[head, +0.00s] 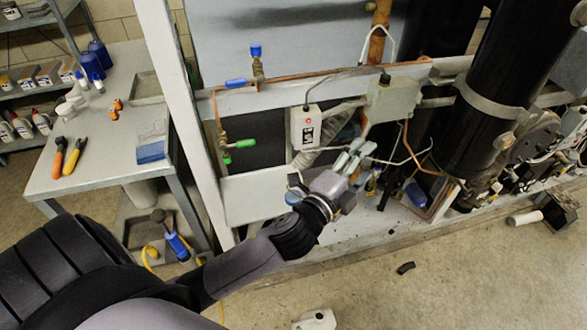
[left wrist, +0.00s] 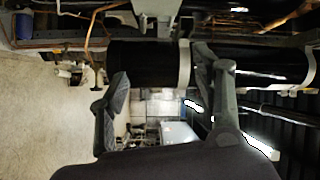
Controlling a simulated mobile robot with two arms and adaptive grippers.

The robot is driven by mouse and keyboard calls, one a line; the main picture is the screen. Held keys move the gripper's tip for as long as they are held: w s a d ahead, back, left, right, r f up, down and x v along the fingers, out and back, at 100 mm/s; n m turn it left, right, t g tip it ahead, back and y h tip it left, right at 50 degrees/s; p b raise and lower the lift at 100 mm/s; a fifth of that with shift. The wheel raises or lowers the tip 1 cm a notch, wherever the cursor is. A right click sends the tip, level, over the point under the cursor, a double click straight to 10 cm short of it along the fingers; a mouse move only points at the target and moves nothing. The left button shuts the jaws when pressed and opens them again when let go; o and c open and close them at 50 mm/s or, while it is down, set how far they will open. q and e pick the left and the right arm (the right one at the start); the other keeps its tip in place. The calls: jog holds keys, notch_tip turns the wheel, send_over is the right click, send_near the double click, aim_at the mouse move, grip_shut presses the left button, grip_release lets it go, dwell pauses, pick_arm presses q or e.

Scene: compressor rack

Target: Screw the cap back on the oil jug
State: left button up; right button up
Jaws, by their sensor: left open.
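My left gripper (head: 350,160) is open and empty in front of the compressor rack, near the grey electrical boxes. In the left wrist view its two fingers (left wrist: 163,75) stand wide apart with nothing between them. A white object (head: 315,320) on the floor is cut off by the bottom edge of the head view; I cannot tell if it is the oil jug. Two blue containers (head: 93,62) stand at the back of the side table, away from the gripper. I cannot make out a loose cap. My right gripper is not in view.
The grey side table (head: 105,165) holds orange- and yellow-handled tools (head: 67,157). The rack's white upright post (head: 185,120) stands beside my left arm. A black cylinder (head: 490,90) is at the right. A small black piece (head: 405,268) lies on mostly clear floor.

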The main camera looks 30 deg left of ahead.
pick_arm(q)
jog(key=d+r+m+h, duration=0.7)
jog(key=d+m+h, duration=0.15)
jog(key=m, duration=0.35)
jog(key=d+m+g+h, duration=0.3)
jog(key=m+h, duration=0.1)
jog(key=m, duration=0.3)
jog(key=m+g+y, duration=1.5)
jog(key=m, duration=0.6)
send_over(294, 196)
notch_tip(294, 196, down, 18)
jog(key=f, duration=0.1)
notch_tip(294, 196, down, 8)
jog(key=b, duration=0.6)
jog(key=shift+a+f, duration=0.1)
jog(key=shift+f, duration=0.05)
